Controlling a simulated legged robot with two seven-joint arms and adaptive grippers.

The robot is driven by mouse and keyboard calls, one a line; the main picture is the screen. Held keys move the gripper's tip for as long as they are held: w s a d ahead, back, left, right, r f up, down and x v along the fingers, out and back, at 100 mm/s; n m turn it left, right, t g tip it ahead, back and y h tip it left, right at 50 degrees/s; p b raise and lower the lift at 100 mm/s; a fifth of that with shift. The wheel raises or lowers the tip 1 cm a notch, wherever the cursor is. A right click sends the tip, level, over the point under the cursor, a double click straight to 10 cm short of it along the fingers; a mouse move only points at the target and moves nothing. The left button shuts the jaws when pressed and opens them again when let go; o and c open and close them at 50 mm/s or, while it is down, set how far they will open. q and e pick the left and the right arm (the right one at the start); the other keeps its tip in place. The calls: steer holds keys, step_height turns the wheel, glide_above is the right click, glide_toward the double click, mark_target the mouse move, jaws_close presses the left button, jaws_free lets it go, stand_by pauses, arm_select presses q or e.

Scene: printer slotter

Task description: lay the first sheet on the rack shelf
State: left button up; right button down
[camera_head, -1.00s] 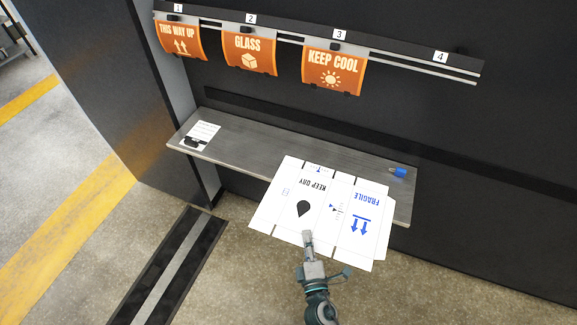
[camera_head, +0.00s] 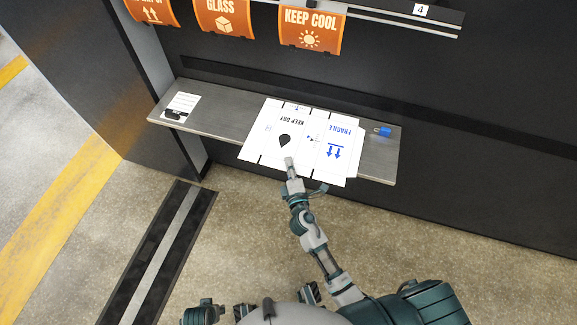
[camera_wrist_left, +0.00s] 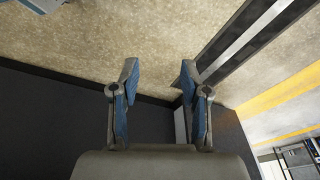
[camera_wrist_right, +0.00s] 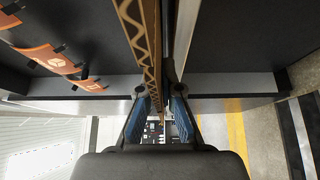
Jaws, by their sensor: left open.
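The white printed sheet (camera_head: 308,128), marked KEEP DRY and FRAGILE, lies flat over the right half of the grey rack shelf (camera_head: 225,115). Its near edge overhangs the shelf front; whether its underside touches the shelf all over cannot be told. My right gripper (camera_head: 289,162) is at this near edge, shut on it. In the right wrist view the sheet's brown corrugated edge (camera_wrist_right: 152,60) runs between the fingers (camera_wrist_right: 159,105). My left gripper (camera_wrist_left: 158,85) is open and empty, over the floor in its wrist view.
A blue object (camera_head: 382,131) lies on the shelf just right of the sheet. A small white paper with a black item (camera_head: 180,106) lies at the shelf's left end. Orange signs (camera_head: 312,28) hang from a rail above, with bare rail under label 4 (camera_head: 420,10).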

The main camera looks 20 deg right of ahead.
arm_select(q)
steer(key=shift+r, duration=0.95)
arm_select(e)
steer(key=shift+d+f, duration=0.1)
steer(key=shift+f, duration=0.4)
arm_select(q)
steer(key=shift+r, duration=0.1)
arm_select(e)
steer(key=c, duration=1.3)
jaws_free()
arm_select(q)
steer(key=shift+w+r, duration=0.1)
steer(key=shift+r, duration=0.05)
